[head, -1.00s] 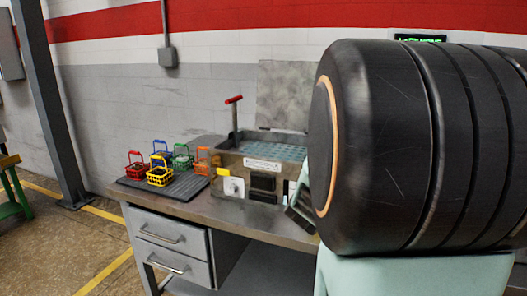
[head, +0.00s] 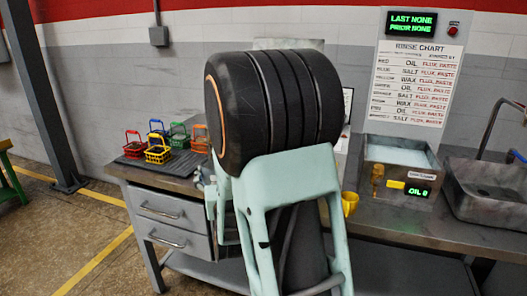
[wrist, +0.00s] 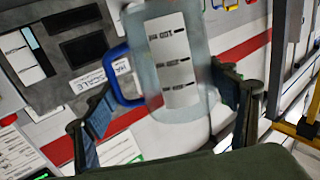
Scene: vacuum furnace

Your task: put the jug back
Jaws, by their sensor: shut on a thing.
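The jug (wrist: 178,65) is a clear, bluish container with a blue handle (wrist: 118,72) and a white printed label, seen in the wrist view. My gripper (wrist: 168,88) has one finger on each side of it and is shut on it. The handle points left, towards the left finger. In the head view the jug cannot be made out clearly, because my arm's big black wheel-like link covers most of the area around the gripper.
Small coloured baskets (head: 157,154) stand on a dark mat at the bench's left. A yellow cup-like thing (head: 350,203) is right of my arm. Further right are the rinse bath (head: 398,152) with an oil display, a sink (head: 488,195) and a rinse chart (head: 416,85).

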